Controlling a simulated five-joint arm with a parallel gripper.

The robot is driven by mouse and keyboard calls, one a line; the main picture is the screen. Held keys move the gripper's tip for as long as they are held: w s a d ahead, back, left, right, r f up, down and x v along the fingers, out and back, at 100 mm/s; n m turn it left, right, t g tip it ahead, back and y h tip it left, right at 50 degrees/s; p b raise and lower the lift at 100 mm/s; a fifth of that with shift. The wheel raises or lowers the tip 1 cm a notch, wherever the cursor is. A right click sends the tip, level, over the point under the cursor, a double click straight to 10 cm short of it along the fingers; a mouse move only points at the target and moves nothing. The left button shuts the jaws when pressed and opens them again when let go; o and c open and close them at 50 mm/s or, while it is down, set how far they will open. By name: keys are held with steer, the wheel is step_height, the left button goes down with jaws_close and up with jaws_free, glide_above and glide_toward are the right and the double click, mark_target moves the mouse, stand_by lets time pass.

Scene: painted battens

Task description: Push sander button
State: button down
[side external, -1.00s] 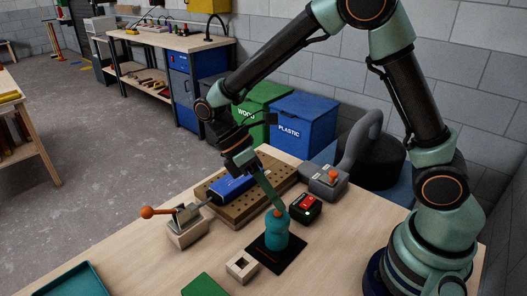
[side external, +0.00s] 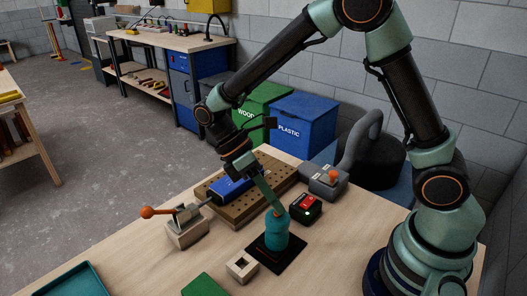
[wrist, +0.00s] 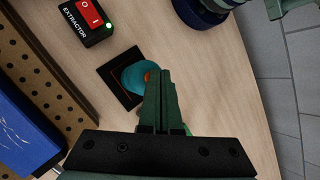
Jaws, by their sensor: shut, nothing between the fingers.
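A teal round-bodied tool, apparently the sander (side external: 275,238), stands upright on a dark square pad (side external: 289,262). In the wrist view the sander (wrist: 133,78) shows from above, with an orange button (wrist: 148,76) on its top, partly covered by my fingers. My gripper (side external: 277,211) is shut and empty, reaching down at a slant from the upper left. Its fingertips are at the sander's top, at the button. In the wrist view my gripper (wrist: 163,72) overlaps the button's right side. I cannot tell whether the tips touch or press it.
A black extractor switch box (side external: 305,208) with a red rocker and green light stands behind the sander. A perforated board (side external: 240,208) carries a blue block (side external: 232,187). An orange-handled clamp (side external: 186,225) is at left. A small wooden block (side external: 241,267) sits in front.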

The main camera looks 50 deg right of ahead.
mark_target(274, 212)
stand_by(0.5)
steer(key=shift+r, duration=0.4)
steer(key=shift+r, duration=3)
steer(key=d+r+m+t+y, duration=0.2)
steer(key=d+r+m+t, duration=0.4)
steer(key=m+t, duration=0.5)
steer(key=d+t, duration=0.1)
steer(key=d, duration=0.1)
steer(key=shift+w+d+r+t, duration=0.2)
steer(key=shift+d+t, duration=0.1)
